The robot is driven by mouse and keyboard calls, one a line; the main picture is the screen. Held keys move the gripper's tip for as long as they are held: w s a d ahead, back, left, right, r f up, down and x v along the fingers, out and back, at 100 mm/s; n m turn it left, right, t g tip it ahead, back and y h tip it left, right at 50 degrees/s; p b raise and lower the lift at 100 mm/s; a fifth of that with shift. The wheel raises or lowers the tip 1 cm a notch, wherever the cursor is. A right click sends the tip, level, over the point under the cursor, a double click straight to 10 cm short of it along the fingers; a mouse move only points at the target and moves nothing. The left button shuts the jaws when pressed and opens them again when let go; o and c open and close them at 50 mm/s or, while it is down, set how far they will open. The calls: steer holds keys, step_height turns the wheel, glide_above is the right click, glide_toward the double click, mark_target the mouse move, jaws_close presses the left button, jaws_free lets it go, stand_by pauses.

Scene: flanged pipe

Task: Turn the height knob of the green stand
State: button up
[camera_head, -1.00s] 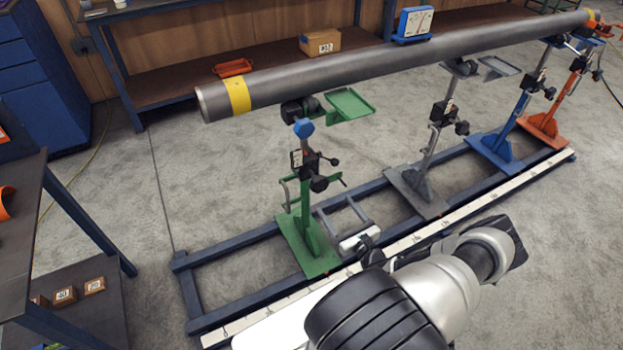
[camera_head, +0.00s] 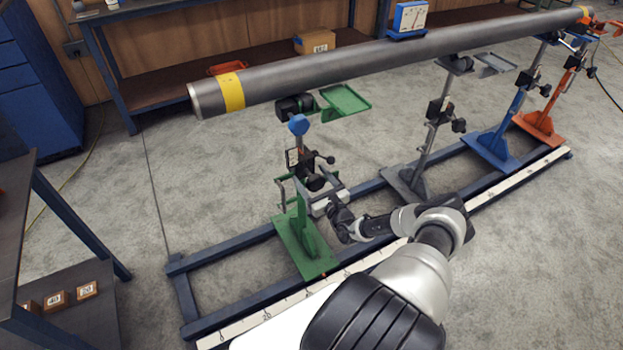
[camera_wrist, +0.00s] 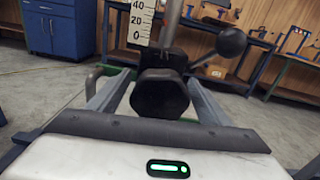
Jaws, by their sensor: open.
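The green stand (camera_head: 303,232) stands upright on the rail frame under the pipe's near left end. Its black height knob (camera_head: 314,183) is on the stand's post, partly hidden by my gripper. In the wrist view the faceted black knob (camera_wrist: 160,96) is central, between my two fingers. My gripper (camera_head: 326,192) has come up to the stand from the lower right.
A black ball-ended lever (camera_wrist: 232,42) sticks out right of the knob. A white scale (camera_wrist: 139,20) rises behind it. The steel pipe (camera_head: 330,62) lies overhead, with a green tray (camera_head: 345,102) below it. Grey (camera_head: 410,182), blue (camera_head: 494,148) and orange (camera_head: 540,127) stands are to the right.

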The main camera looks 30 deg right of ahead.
steer(key=shift+c, duration=0.2)
steer(key=c, duration=1)
steer(key=shift+m, duration=0.3)
steer(key=m+b, duration=0.1)
steer(key=m, duration=0.2)
steer(key=shift+f+m, duration=0.1)
steer(key=shift+m, duration=0.2)
steer(key=m+b, duration=0.1)
steer(key=m, duration=0.3)
steer(key=shift+m, duration=0.3)
steer(key=m+b, duration=0.2)
steer(key=m, duration=0.4)
steer(key=m+b, duration=0.2)
steer(key=m, duration=0.4)
steer(key=shift+m, duration=0.4)
